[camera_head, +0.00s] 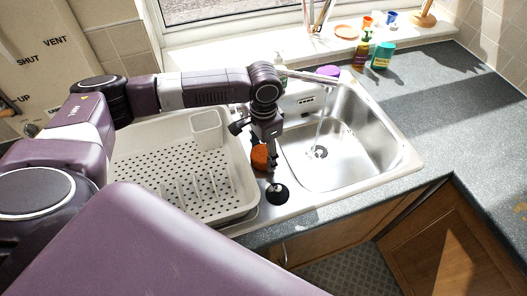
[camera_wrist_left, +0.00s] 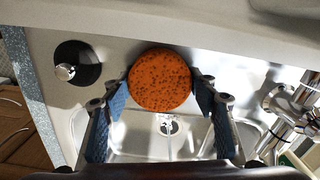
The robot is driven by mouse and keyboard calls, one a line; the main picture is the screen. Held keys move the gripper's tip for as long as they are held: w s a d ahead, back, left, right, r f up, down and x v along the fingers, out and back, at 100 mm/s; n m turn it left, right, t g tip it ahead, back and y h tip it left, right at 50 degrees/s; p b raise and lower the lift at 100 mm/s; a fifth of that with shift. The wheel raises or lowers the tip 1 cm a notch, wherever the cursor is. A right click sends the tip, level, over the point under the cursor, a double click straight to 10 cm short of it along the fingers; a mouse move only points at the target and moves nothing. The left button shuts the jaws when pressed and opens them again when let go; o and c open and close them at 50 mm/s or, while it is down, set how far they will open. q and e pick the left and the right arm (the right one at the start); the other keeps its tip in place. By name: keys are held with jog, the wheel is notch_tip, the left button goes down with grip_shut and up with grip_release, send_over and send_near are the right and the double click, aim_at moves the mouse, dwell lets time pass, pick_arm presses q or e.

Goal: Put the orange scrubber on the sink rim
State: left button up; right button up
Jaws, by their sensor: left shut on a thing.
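The orange scrubber (camera_head: 259,157) is a round, speckled pad. It also shows in the left wrist view (camera_wrist_left: 160,79), between the blue-padded fingers of my left gripper (camera_wrist_left: 160,92). My left gripper (camera_head: 268,160) points down and is shut on the scrubber, over the strip between the drying rack and the basin. The steel sink (camera_head: 400,165) has its rim beneath and around the basin. I cannot tell whether the scrubber touches the rim or hangs just above it. My right gripper is not in view.
A white drying rack (camera_head: 180,205) with a cup-like holder (camera_head: 207,128) stands left of the gripper. A black plug (camera_head: 277,194) lies on the rim nearer the front. Water runs from the tap (camera_head: 312,76) into the basin. Bottles and a purple-topped item stand behind the sink.

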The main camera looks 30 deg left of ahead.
aim_at(264, 153)
pick_arm(q)
jog(key=shift+d+f, duration=0.1)
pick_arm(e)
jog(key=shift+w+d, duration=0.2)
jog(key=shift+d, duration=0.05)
pick_arm(q)
jog(key=o, duration=1)
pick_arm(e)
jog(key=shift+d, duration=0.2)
pick_arm(q)
jog(key=shift+r+b, duration=1.35)
jog(key=shift+r, duration=4.8)
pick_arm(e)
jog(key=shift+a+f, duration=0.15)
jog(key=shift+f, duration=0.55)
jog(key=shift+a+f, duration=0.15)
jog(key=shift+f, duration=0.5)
